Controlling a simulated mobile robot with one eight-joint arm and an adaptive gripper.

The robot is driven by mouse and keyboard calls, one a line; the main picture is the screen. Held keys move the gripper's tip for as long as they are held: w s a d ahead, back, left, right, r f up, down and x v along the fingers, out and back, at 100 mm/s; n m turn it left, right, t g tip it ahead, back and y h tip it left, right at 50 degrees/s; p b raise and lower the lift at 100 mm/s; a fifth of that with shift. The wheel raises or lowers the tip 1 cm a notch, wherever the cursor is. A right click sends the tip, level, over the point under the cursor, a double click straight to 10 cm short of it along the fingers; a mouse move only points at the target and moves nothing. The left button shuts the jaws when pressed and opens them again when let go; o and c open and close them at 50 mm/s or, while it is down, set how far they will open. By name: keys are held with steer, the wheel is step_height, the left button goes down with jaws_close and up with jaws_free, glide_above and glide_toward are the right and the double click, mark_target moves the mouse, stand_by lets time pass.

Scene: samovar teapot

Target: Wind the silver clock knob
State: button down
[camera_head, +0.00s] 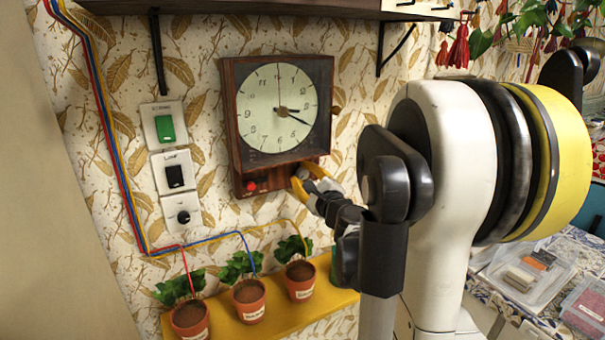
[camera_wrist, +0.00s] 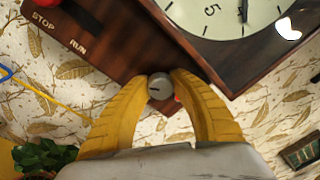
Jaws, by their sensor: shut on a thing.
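A wooden wall clock (camera_head: 277,108) with a cream dial hangs on the papered wall. Its lower edge and dial also show in the wrist view (camera_wrist: 215,20). The silver knob (camera_wrist: 159,86) sits at the lower part of the clock case, with a dark mark on its face. My gripper (camera_head: 302,181) is at the clock's lower right in the head view, where it hides the knob. In the wrist view, my gripper's yellow fingers (camera_wrist: 172,84) are closed around the knob, one on each side.
A red button (camera_head: 251,186) sits left of my gripper on the case, near STOP and RUN labels. Wall switches (camera_head: 172,165) and coloured wires are at left. Potted plants (camera_head: 249,301) stand on a yellow shelf (camera_head: 278,312) below. A dark shelf (camera_head: 250,6) is above.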

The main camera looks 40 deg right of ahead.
steer(key=m+p, duration=0.1)
steer(key=m, duration=0.4)
steer(key=shift+r+m, duration=0.1)
steer(key=shift+m, duration=0.2)
steer(key=m, duration=0.4)
steer(key=shift+g+y+p, duration=0.3)
steer(key=shift+g, duration=0.1)
steer(key=m, duration=0.5)
steer(key=shift+d+m, duration=0.1)
steer(key=shift+m, duration=0.2)
steer(key=shift+m+y+p, duration=0.35)
steer(key=shift+m+y, duration=0.25)
steer(key=shift+m, duration=1.7)
steer(key=c, duration=1.1)
jaws_free()
